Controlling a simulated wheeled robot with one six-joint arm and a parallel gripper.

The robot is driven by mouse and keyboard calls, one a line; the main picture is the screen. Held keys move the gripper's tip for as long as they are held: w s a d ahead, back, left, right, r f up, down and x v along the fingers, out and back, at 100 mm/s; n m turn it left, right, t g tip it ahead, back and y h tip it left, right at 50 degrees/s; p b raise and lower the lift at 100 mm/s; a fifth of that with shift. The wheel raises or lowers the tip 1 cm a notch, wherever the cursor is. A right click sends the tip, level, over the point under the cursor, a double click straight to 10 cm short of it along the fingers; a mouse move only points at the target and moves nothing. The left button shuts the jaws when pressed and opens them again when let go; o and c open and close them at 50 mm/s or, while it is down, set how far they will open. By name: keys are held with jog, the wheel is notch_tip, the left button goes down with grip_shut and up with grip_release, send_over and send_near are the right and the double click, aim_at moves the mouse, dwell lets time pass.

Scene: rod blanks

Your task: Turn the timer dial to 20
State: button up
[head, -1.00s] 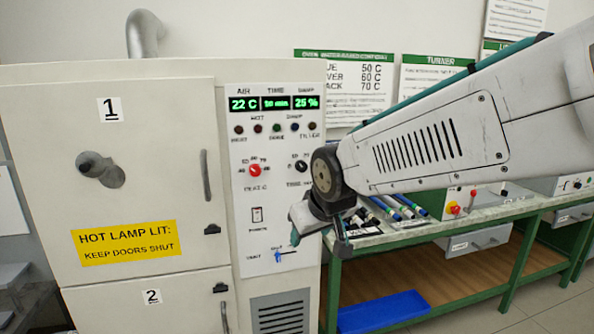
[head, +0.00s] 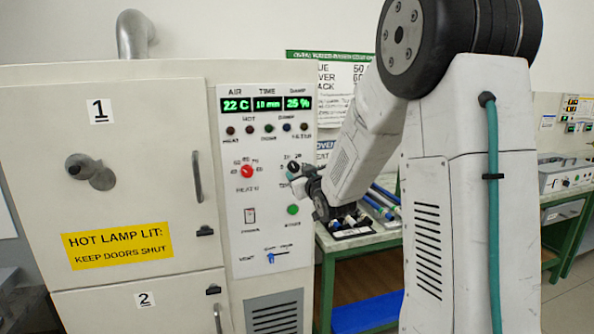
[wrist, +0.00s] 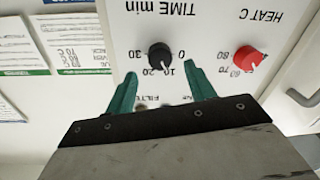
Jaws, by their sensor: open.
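The green TIME display (head: 267,104) seems to read 10 min.
A red heat knob (head: 246,171) sits left of the dial. A green button (head: 292,210) and a vent slider (head: 271,257) are lower on the panel. The oven doors (head: 120,180) are shut, with a yellow hot-lamp sign (head: 117,245).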

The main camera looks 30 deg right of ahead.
aim_at(296, 168)
jog(key=shift+x, duration=2)
jog(key=c, duration=1)
jog(key=shift+o, duration=0.2)
jog(key=shift+m, duration=0.3)
jog(key=m, duration=1.1)
jog(key=shift+f, duration=0.15)
jog(key=shift+m, duration=0.4)
